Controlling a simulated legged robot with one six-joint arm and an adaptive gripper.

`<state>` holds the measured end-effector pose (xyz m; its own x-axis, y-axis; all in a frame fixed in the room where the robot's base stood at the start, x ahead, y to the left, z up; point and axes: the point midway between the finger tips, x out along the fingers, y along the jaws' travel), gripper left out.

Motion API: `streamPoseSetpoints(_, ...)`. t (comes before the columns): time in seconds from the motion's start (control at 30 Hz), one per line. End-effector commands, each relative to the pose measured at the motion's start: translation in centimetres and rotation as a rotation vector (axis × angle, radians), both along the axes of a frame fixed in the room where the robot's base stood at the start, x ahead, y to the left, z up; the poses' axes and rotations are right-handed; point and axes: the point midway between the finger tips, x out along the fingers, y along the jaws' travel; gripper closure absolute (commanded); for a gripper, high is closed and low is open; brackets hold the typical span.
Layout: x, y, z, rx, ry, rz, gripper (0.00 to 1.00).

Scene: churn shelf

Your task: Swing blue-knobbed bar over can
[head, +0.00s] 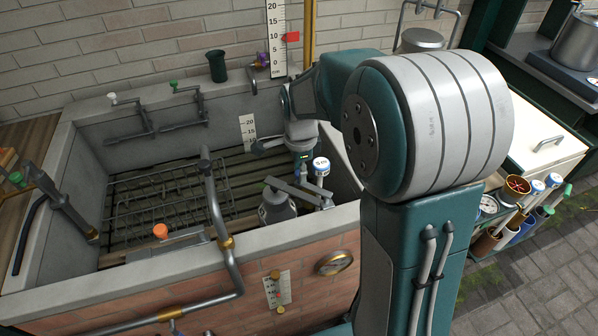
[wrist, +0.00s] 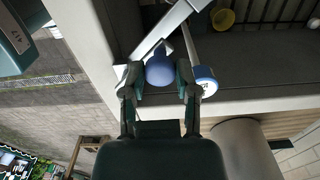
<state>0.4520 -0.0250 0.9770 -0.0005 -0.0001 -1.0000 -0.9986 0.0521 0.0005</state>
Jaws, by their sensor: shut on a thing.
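In the wrist view, my gripper (wrist: 160,78) is shut on the blue knob (wrist: 159,70), with one finger on each side. A flat pale grey bar (wrist: 166,27) runs up and to the right from the knob. The grey can (head: 277,210) stands in the trough's front right corner. The flat bar (head: 296,193) shows above and beside the can's top; I cannot tell whether they touch.
A blue-and-white cap (head: 321,165) is close to my gripper; a similar cap (wrist: 205,80) shows in the wrist view. Wire racks (head: 165,190) lie inside at left.

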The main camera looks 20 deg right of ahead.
Motion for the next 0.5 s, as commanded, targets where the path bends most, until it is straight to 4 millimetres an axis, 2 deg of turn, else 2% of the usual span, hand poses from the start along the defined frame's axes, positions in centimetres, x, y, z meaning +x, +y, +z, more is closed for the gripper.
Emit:
streamPoseSetpoints(0.43,0.03,-0.08,-0.21,0.000,0.002,-0.011,1.00)
streamPoseSetpoints(0.47,0.03,-0.08,-0.21,0.000,0.002,-0.011,0.47)
streamPoseSetpoints(0.5,0.03,-0.08,-0.20,0.000,0.002,-0.011,0.30)
